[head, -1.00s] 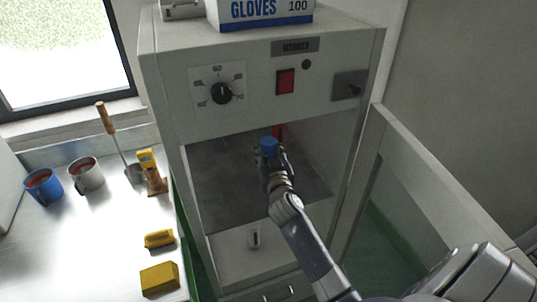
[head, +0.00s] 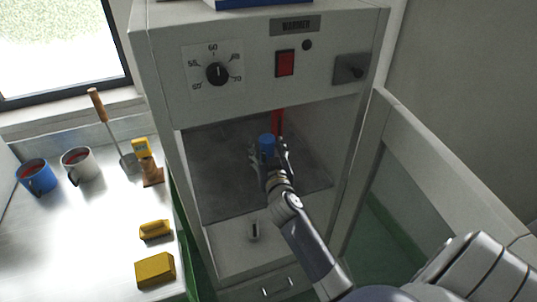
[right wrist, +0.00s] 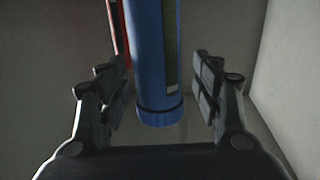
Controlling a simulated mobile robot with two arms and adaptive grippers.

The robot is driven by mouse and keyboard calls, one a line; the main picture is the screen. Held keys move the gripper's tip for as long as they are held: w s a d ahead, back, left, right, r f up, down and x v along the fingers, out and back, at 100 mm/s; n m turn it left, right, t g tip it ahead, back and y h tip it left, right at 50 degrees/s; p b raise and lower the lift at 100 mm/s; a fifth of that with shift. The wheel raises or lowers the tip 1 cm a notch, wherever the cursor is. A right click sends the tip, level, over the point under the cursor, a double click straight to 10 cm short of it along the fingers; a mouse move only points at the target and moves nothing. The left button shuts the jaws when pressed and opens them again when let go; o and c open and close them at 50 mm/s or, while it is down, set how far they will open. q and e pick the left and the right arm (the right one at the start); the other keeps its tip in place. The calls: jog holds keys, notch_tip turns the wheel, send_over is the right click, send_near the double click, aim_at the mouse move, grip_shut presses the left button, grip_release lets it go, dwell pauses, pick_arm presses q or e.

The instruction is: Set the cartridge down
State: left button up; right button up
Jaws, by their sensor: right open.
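The cartridge is a blue cylinder (head: 267,143) inside the open warmer cabinet. In the right wrist view the blue cartridge (right wrist: 150,75), with a greenish window strip along its side, stands between my right gripper's fingers, with a gap on each side. My right gripper (head: 272,160) is inside the warmer around the cartridge, and in the right wrist view the gripper (right wrist: 160,80) is open. The gripper partly hides the cartridge's lower part in the head view. My left gripper is not in view.
A red upright thing (head: 278,121) stands just behind the cartridge. The warmer (head: 160,60) has walls close on both sides, and its door (head: 400,165) hangs open at right. Left, a bench (head: 75,245) holds mugs, a spatula and yellow blocks. The warmer floor (head: 215,195) is clear at left.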

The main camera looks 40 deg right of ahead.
jog(key=b+v, duration=0.2)
jog(key=v, duration=1)
jog(key=s+a+f+n+g+y, duration=0.4)
jog(key=s+a+f+g, duration=0.25)
jog(key=s+f, duration=0.4)
jog(key=s+a+f+n+g+y, duration=0.3)
jog(key=s+a+f+g, duration=0.35)
jog(key=s, duration=0.65)
notch_tip(320, 180, down, 28)
jog(key=s, duration=0.2)
jog(key=s+d+f+g, duration=0.1)
jog(key=s+d+f, duration=0.2)
jog(key=s+f, duration=1.1)
jog(key=shift+s+f+g, duration=0.3)
jog(key=shift+s+g, duration=0.1)
jog(key=shift+s, duration=0.65)
